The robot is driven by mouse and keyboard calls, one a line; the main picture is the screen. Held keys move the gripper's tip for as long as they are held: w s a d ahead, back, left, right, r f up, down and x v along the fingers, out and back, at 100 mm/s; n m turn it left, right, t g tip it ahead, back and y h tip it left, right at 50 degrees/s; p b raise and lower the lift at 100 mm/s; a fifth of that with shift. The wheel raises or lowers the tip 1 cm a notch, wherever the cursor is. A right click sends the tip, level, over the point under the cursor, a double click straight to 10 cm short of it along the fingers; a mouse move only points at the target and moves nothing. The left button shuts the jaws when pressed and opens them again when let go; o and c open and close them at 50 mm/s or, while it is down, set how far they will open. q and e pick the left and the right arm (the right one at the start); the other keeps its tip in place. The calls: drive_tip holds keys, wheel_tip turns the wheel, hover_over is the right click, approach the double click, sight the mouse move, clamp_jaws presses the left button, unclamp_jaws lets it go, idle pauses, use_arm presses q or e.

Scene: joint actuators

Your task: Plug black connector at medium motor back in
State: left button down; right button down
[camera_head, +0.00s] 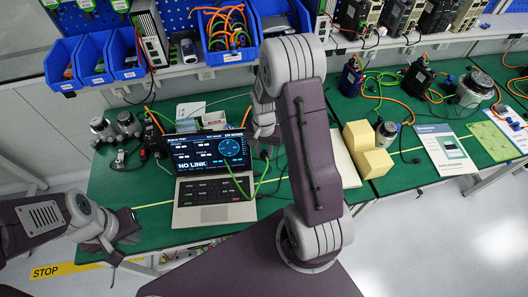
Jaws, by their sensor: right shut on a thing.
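My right gripper (265,145) is over the green bench, just right of the laptop and partly behind my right arm. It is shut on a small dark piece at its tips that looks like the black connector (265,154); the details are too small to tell. Dark motors stand at the back right, one (351,77) with green and orange cables and another (418,77) right of it. I cannot tell which motor is the medium one, and its socket is not visible. My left gripper (124,244) is empty near the bench's front left edge; its finger gap is unclear.
An open laptop (214,212) reading "NO LINK" stands mid-bench with a green cable across it. Silver motors (102,129) sit at left. Yellow blocks (375,163) and a small motor (387,132) are right of my arm. Blue bins (90,57) and drives line the shelf above.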

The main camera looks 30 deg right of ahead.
sight(264, 151)
wheel_tip(264, 151, up, 4)
drive_tip(key=p, duration=0.2)
drive_tip(key=shift+f+p, duration=0.1)
drive_tip(key=shift+p, duration=0.2)
drive_tip(key=shift+f, duration=0.1)
drive_tip(key=w+d+p, duration=0.1)
drive_tip(key=w+d, duration=0.9)
drive_tip(key=w, duration=0.1)
drive_tip(key=shift+w+p, duration=0.3)
drive_tip(key=shift+w, duration=0.1)
drive_tip(key=shift+d, duration=0.1)
